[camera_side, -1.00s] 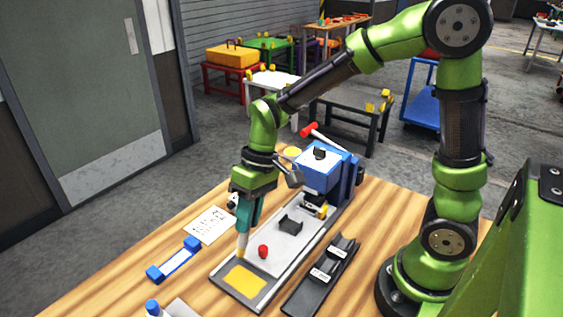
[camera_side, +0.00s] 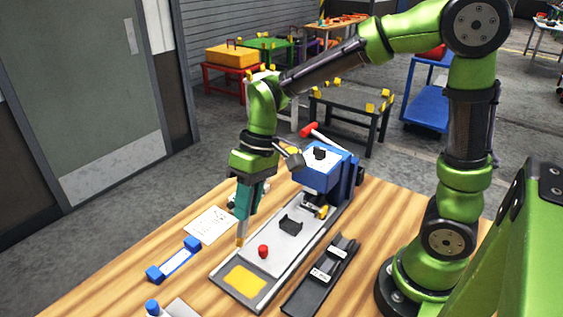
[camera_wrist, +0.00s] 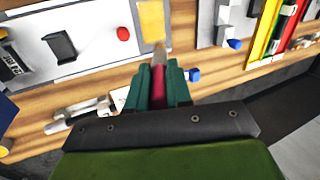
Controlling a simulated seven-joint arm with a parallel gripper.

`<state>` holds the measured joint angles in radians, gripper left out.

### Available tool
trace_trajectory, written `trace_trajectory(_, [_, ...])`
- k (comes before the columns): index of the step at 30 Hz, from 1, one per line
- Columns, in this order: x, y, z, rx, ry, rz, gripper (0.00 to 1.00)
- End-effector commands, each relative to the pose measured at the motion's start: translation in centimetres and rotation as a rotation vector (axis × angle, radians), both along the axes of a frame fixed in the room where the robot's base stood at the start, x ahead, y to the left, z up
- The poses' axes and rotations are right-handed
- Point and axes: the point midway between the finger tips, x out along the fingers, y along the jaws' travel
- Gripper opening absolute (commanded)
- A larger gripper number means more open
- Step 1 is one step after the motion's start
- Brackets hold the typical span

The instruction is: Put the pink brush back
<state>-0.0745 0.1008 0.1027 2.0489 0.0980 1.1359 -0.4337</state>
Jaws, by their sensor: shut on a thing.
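My gripper (camera_side: 245,212) has teal fingers pointing down beside the near left edge of the grey machine plate (camera_side: 278,238). In the wrist view my gripper (camera_wrist: 160,88) is shut on the pink brush (camera_wrist: 159,84), with its handle between the fingers and its pale tan tip pointing outward. In the side view only the brush's tan tip (camera_side: 240,240) shows below the fingers, and the handle is hidden. A black tray with two white labels (camera_side: 338,252) lies right of the plate; no brush is visible in it.
The plate carries a yellow patch (camera_side: 245,279), a red knob (camera_side: 263,251) and a black bracket (camera_side: 291,225). A blue-ended holder (camera_side: 174,260) and a printed sheet (camera_side: 210,225) lie left.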

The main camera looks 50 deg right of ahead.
Motion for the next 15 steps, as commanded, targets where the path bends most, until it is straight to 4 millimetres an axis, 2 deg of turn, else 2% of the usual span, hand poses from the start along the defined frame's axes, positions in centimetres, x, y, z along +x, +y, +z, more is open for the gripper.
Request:
trace_trajectory(5, [0.1, 0.1, 3.6, -0.016, -0.009, 0.002, 0.00])
trace_trajectory(9, [0.1, 0.1, 7.3, -0.036, -0.010, 0.001, 0.00])
trace_trajectory(15, [0.1, 0.1, 11.2, -0.059, -0.006, 0.001, 0.00])
